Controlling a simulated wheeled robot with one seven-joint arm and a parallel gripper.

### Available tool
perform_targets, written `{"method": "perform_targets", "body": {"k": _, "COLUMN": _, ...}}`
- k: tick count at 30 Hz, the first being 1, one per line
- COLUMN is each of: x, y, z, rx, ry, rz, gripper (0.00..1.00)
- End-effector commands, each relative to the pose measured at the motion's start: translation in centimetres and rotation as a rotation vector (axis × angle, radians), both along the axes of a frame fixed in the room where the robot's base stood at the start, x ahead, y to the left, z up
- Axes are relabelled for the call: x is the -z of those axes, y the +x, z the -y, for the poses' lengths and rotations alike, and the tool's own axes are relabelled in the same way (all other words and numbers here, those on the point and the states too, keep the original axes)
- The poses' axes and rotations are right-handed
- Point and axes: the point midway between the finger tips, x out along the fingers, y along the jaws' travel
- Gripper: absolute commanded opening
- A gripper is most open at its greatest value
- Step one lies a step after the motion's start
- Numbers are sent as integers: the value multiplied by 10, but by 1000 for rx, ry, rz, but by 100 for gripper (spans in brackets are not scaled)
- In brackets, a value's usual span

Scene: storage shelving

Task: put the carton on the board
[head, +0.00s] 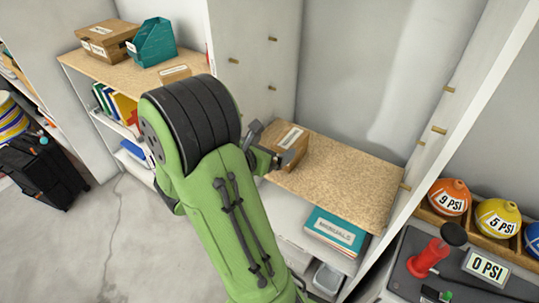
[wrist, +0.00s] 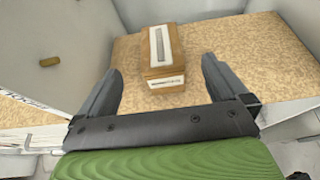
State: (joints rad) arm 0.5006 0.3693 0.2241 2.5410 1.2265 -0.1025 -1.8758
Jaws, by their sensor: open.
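The carton (head: 291,143) is a small brown box with a pale label, standing on the speckled tan board (head: 345,184) of the right shelf unit, near its left side. In the wrist view the carton (wrist: 166,56) rests on the board (wrist: 240,60), beyond and between my fingers. My gripper (wrist: 165,80) is open, with one dark finger on each side and nothing held. In the head view my gripper (head: 268,150) is beside the carton's near left side, partly hidden by my green arm.
A teal manuals box (head: 335,230) sits on the shelf below the board. Another tan shelf (head: 120,72) at left holds a brown box (head: 107,40) and a teal file holder (head: 152,42). Pegs (head: 439,130) stick out of the side panels. The board's right part is clear.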

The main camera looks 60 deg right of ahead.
Motion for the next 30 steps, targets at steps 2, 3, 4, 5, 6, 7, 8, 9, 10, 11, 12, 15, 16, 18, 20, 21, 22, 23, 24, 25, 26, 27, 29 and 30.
{"method": "perform_targets", "body": {"k": 2, "x": 2, "y": 1, "z": -4, "rx": -3, "ry": 3, "rz": 4, "gripper": 100}}
{"method": "perform_targets", "body": {"k": 3, "x": 1, "y": 0, "z": -5, "rx": -3, "ry": 4, "rz": 4, "gripper": 100}}
{"method": "perform_targets", "body": {"k": 4, "x": 0, "y": 0, "z": -6, "rx": -3, "ry": 5, "rz": 4, "gripper": 100}}
{"method": "perform_targets", "body": {"k": 5, "x": 0, "y": 0, "z": -6, "rx": -3, "ry": 6, "rz": 4, "gripper": 100}}
{"method": "perform_targets", "body": {"k": 6, "x": -1, "y": 0, "z": -6, "rx": -2, "ry": 7, "rz": 3, "gripper": 100}}
{"method": "perform_targets", "body": {"k": 7, "x": -1, "y": 0, "z": -6, "rx": -3, "ry": 7, "rz": 2, "gripper": 100}}
{"method": "perform_targets", "body": {"k": 8, "x": -1, "y": 0, "z": -6, "rx": -3, "ry": 7, "rz": 2, "gripper": 100}}
{"method": "perform_targets", "body": {"k": 9, "x": -2, "y": 0, "z": -6, "rx": -1, "ry": 8, "rz": 6, "gripper": 100}}
{"method": "perform_targets", "body": {"k": 10, "x": -2, "y": 1, "z": -7, "rx": 3, "ry": 11, "rz": 21, "gripper": 100}}
{"method": "perform_targets", "body": {"k": 11, "x": -2, "y": 1, "z": -10, "rx": 13, "ry": 19, "rz": 52, "gripper": 100}}
{"method": "perform_targets", "body": {"k": 12, "x": -3, "y": 2, "z": -16, "rx": 36, "ry": 39, "rz": 129, "gripper": 100}}
{"method": "perform_targets", "body": {"k": 15, "x": -4, "y": 9, "z": -49, "rx": 154, "ry": 158, "rz": 466, "gripper": 100}}
{"method": "perform_targets", "body": {"k": 16, "x": -4, "y": 12, "z": -63, "rx": 202, "ry": 215, "rz": 587, "gripper": 100}}
{"method": "perform_targets", "body": {"k": 18, "x": -4, "y": 21, "z": -101, "rx": 325, "ry": 365, "rz": 846, "gripper": 100}}
{"method": "perform_targets", "body": {"k": 20, "x": -7, "y": 27, "z": -136, "rx": 435, "ry": 509, "rz": 1029, "gripper": 100}}
{"method": "perform_targets", "body": {"k": 21, "x": -10, "y": 29, "z": -161, "rx": 516, "ry": 608, "rz": 1130, "gripper": 100}}
{"method": "perform_targets", "body": {"k": 22, "x": -13, "y": 30, "z": -181, "rx": 575, "ry": 685, "rz": 1194, "gripper": 100}}
{"method": "perform_targets", "body": {"k": 23, "x": -16, "y": 30, "z": -200, "rx": 637, "ry": 761, "rz": 1245, "gripper": 100}}
{"method": "perform_targets", "body": {"k": 24, "x": -22, "y": 27, "z": -226, "rx": 718, "ry": 861, "rz": 1298, "gripper": 100}}
{"method": "perform_targets", "body": {"k": 25, "x": -26, "y": 23, "z": -244, "rx": 777, "ry": 930, "rz": 1325, "gripper": 100}}
{"method": "perform_targets", "body": {"k": 26, "x": -31, "y": 18, "z": -260, "rx": 834, "ry": 992, "rz": 1340, "gripper": 100}}
{"method": "perform_targets", "body": {"k": 27, "x": -36, "y": 11, "z": -280, "rx": 903, "ry": 1061, "rz": 1351, "gripper": 100}}
{"method": "perform_targets", "body": {"k": 29, "x": -42, "y": -1, "z": -302, "rx": 982, "ry": 1140, "rz": 1351, "gripper": 100}}
{"method": "perform_targets", "body": {"k": 30, "x": -45, "y": -7, "z": -312, "rx": 1024, "ry": 1173, "rz": 1346, "gripper": 100}}
